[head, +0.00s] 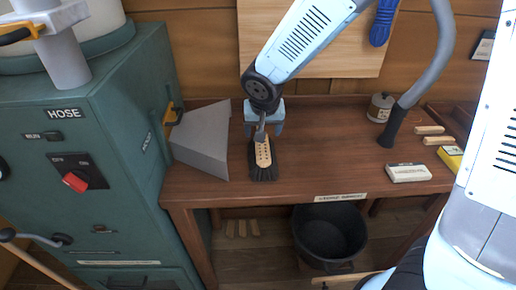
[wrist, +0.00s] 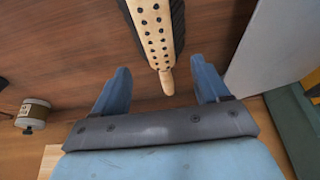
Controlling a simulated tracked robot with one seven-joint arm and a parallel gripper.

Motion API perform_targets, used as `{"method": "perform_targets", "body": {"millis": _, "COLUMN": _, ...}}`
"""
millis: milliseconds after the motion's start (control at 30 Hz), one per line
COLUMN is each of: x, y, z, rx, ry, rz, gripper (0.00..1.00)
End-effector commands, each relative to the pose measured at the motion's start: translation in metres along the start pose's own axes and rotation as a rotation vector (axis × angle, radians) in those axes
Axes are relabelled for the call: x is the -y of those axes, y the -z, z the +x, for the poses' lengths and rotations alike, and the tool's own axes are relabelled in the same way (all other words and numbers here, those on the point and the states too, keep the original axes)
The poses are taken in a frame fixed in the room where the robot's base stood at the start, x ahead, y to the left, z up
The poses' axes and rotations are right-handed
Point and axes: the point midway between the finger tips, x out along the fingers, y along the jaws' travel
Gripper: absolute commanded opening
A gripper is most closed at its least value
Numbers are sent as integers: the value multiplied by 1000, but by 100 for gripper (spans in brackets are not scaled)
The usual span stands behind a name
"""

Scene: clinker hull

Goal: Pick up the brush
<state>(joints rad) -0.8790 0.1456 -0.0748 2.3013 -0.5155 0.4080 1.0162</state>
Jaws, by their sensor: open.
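The brush (head: 263,153) lies on the wooden bench, with a pale wooden back dotted with dark holes and black bristles at its sides. In the wrist view the brush (wrist: 155,30) runs down from the top edge and narrows to a thin handle end. My gripper (head: 263,130) is over the brush's far end in the head view. In the wrist view my gripper (wrist: 160,88) has its two blue fingers apart, with the handle end between them and a gap on each side. The gripper holds nothing. The exact height of the fingers over the handle is hard to tell.
A grey wedge-shaped block (head: 203,140) stands close left of the brush, beside the green machine (head: 110,130). A small tin (head: 380,107), a hose nozzle (head: 392,127) and a white box (head: 408,173) are to the right. The bench (head: 325,150) between is clear.

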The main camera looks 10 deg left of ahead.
Motion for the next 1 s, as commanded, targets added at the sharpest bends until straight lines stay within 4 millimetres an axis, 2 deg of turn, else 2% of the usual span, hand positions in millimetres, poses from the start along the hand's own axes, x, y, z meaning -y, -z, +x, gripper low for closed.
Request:
{"method": "perform_targets", "body": {"millis": 200, "x": 0, "y": 0, "z": 30, "rx": 2, "ry": -1, "rz": -2, "gripper": 74}}
{"method": "perform_targets", "body": {"millis": 567, "x": 0, "y": 1, "z": 51, "rx": 1, "ry": -1, "rz": -2, "gripper": 74}}
{"method": "perform_targets", "body": {"millis": 800, "x": 0, "y": 4, "z": 79, "rx": 3, "ry": -3, "rz": -2, "gripper": 74}}
{"method": "perform_targets", "body": {"millis": 1000, "x": 0, "y": 4, "z": 94, "rx": 1, "ry": -1, "rz": -1, "gripper": 74}}
